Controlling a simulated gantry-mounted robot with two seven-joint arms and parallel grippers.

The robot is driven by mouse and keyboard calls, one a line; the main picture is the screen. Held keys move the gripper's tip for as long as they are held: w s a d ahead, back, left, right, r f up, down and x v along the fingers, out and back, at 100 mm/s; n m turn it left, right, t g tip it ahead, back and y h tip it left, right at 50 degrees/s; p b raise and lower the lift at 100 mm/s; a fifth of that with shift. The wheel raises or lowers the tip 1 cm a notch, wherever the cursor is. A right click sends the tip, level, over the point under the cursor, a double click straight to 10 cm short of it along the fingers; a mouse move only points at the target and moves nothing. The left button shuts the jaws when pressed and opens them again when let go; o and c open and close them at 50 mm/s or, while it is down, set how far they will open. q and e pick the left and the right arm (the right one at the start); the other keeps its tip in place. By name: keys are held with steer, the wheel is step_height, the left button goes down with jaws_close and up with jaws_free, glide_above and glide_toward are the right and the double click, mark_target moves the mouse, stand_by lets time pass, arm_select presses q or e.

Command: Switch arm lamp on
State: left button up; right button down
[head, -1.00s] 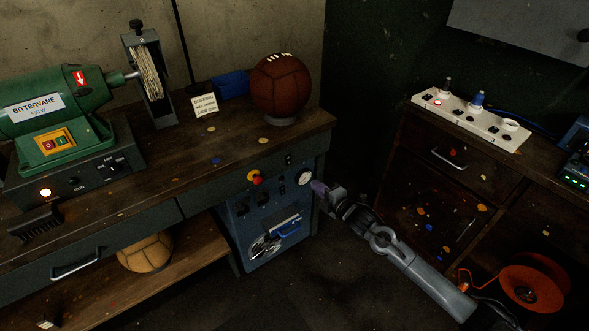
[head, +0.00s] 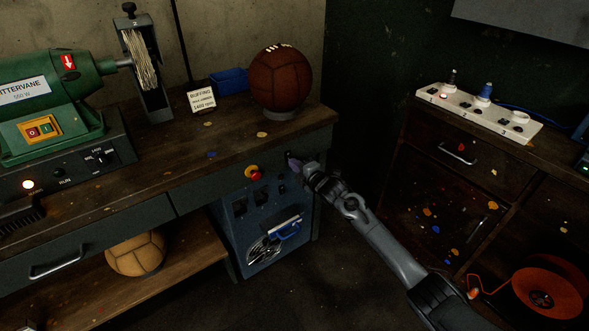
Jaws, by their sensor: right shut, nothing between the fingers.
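My right gripper (head: 292,160) is shut and empty. Its purple-grey fingertips are at the front edge of the workbench (head: 190,165), at the upper right of a blue control panel (head: 268,250). A small dark switch (head: 288,154) on the bench edge sits right at the fingertips; I cannot tell whether they touch it. A red and yellow emergency button (head: 253,173) is to the left of the gripper. No lamp head is in view; a thin dark pole (head: 182,40) stands at the back wall. My left gripper is not in view.
A brown leather ball (head: 280,85) rests on a stand on the bench, with a label card (head: 201,100) beside it. A green buffing machine (head: 40,95) is at left. A tan ball (head: 136,255) lies on the lower shelf. A power strip (head: 478,113) is on the right cabinet.

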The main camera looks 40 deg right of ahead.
steer(key=shift+w, duration=0.3)
steer(key=shift+w+f, duration=0.1)
steer(key=shift+w, duration=0.1)
stand_by(0.4)
steer(key=s+f+p, duration=0.1)
steer(key=s+p, duration=0.6)
steer(key=s, duration=0.7)
steer(key=shift+a+f+p, duration=0.3)
steer(key=shift+p, duration=0.05)
